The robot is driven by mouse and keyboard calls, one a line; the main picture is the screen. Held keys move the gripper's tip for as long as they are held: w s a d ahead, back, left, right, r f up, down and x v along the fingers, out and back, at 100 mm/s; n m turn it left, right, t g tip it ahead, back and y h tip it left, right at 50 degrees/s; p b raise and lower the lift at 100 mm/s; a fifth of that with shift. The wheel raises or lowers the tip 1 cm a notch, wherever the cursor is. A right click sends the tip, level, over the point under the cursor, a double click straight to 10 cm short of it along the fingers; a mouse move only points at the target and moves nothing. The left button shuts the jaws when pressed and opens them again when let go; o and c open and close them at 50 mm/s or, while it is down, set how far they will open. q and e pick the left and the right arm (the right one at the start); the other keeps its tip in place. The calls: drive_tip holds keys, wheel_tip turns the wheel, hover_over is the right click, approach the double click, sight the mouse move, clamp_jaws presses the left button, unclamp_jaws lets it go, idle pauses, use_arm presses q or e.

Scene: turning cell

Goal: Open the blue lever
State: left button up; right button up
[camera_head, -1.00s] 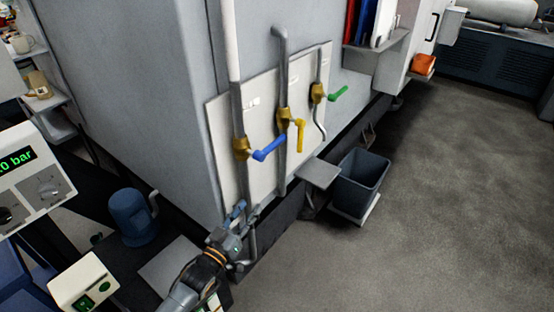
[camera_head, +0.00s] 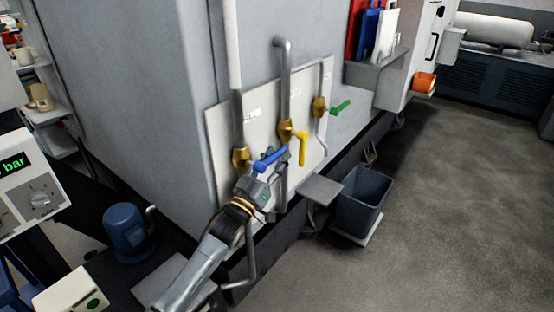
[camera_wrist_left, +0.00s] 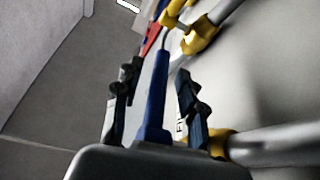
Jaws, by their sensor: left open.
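The blue lever (camera_head: 268,160) sticks out to the right from its brass valve (camera_head: 240,158) on the left pipe of the pale panel. My left gripper (camera_head: 276,168) is at the lever, just below and partly in front of it. In the left wrist view the blue lever (camera_wrist_left: 156,95) runs lengthwise between the two dark fingers of my left gripper (camera_wrist_left: 156,85). The fingers are open, with a gap visible on the left side of the lever. Contact on the right side is hard to tell. My right gripper is not in view.
A yellow lever (camera_head: 301,146) hangs close to the right of my gripper, and a green lever (camera_head: 341,107) is further right. A small grey shelf (camera_head: 322,190) and a dark bin (camera_head: 361,200) stand low on the right. The floor (camera_head: 450,220) beyond is clear.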

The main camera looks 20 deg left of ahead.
use_arm(q)
drive_tip(key=shift+w+d+r, duration=0.15)
drive_tip(key=shift+w+r, duration=0.05)
drive_tip(key=shift+w, duration=0.3)
clamp_jaws()
